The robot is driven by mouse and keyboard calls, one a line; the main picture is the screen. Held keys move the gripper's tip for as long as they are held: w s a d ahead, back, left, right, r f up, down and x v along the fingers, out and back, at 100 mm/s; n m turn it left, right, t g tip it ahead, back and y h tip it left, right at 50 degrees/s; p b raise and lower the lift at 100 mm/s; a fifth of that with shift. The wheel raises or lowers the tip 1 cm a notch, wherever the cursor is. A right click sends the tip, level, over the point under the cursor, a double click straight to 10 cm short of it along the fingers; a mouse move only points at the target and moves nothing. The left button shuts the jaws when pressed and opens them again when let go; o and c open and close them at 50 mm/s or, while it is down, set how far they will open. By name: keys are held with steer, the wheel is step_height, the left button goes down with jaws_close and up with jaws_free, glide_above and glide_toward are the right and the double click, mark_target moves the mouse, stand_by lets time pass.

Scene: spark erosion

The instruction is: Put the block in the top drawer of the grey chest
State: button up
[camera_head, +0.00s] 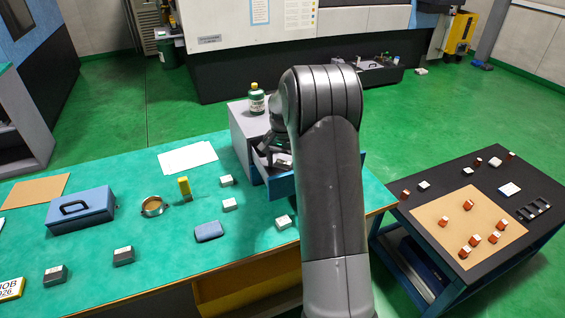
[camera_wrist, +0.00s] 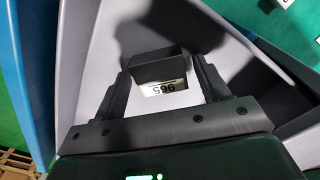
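The grey chest (camera_head: 243,140) stands on the green-topped bench, partly hidden behind my arm. Its top drawer is pulled out, with a blue front (camera_head: 281,188) and pale grey inside; the wrist view shows the drawer's inside (camera_wrist: 90,75). My gripper (camera_wrist: 160,68) is over the open drawer, within its walls in the picture. Its fingers are against both sides of the block (camera_wrist: 157,71), which is dark with a white label reading 965. Whether the block touches the drawer floor cannot be told. In the head view my gripper (camera_head: 272,152) is partly hidden by my arm.
A green bottle (camera_head: 257,101) stands on the chest. Several small white-topped blocks, including one near the drawer (camera_head: 283,222), a blue case (camera_head: 209,231) and a blue toolbox (camera_head: 81,209) lie on the bench. A dark cart (camera_head: 440,190) stands at the right.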

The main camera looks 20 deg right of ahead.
mark_target(282, 165)
step_height(282, 165, up, 12)
steer(key=s+a+r+n+t, duration=0.1)
steer(key=s+a+r+n, duration=0.1)
steer(key=s+a+r, duration=0.35)
steer(key=s+a+r+n+t, duration=0.1)
steer(key=s+a+r, duration=0.15)
steer(key=s, duration=0.35)
steer(key=s+a+r+n+t, duration=0.1)
steer(key=s+a+r, duration=0.15)
steer(key=s, duration=0.25)
steer(key=s+a+f+n+t, duration=0.1)
steer(key=s, duration=0.5)
steer(key=s+a+f+n, duration=0.1)
steer(key=s+a+n, duration=0.1)
steer(key=s, duration=0.4)
steer(key=s+a+f+n+t, duration=0.1)
steer(key=s+a+n, duration=0.1)
steer(key=s, duration=0.5)
steer(key=shift+s+f+t, duration=0.1)
steer(key=shift+f+t, duration=0.2)
